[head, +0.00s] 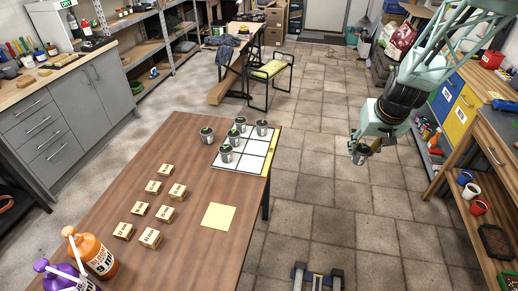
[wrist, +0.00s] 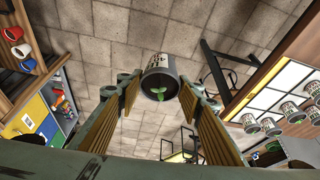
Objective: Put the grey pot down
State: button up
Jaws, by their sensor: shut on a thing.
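My gripper (head: 362,146) is shut on a grey pot (head: 361,155) with a pale printed label and a green sprout. It holds the pot over the tiled floor, to the right of the wooden table and apart from it. In the wrist view the pot (wrist: 159,80) sits between the two fingers of my gripper (wrist: 159,95), its sprout facing the camera. Several similar pots, such as one pot (head: 226,154), stand on or at the white gridded board (head: 256,163) at the table's far right corner. Some cells of the board are bare.
The wooden table (head: 182,225) also bears several small labelled wooden blocks (head: 150,238), a yellow sheet (head: 218,216), an orange bottle (head: 92,254) and a purple bottle (head: 62,279). A workbench (head: 490,135) with shelves stands at right. Open floor lies between.

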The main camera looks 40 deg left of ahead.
jog(key=s+a+f+n, duration=0.2)
jog(key=s+a, duration=0.2)
jog(key=a, duration=0.5)
jog(key=s+a+f+n+g+y, duration=0.1)
jog(key=s+a, duration=0.4)
jog(key=a, duration=0.5)
jog(key=s+a+f+n+g+y, duration=0.1)
jog(key=s+a+f+n, duration=0.3)
jog(key=a, duration=0.5)
jog(key=shift+s+a+n, duration=0.2)
jog(key=shift+s+n, duration=0.2)
jog(key=shift+s, duration=0.2)
jog(key=shift+r, duration=0.1)
jog(key=w+a+p, duration=0.1)
jog(key=w+a, duration=0.2)
jog(key=a, duration=0.4)
jog(key=w+a+f+p, duration=0.1)
jog(key=w+a, duration=0.3)
jog(key=a, duration=0.3)
jog(key=shift+w+f+p, duration=0.2)
jog(key=shift+f+p, duration=0.05)
jog(key=shift+p, duration=0.1)
jog(key=shift+a, duration=0.1)
jog(key=shift+f, duration=1.8)
jog(key=shift+f+b, duration=0.15)
jog(key=shift+b, duration=0.2)
jog(key=o, duration=0.9)
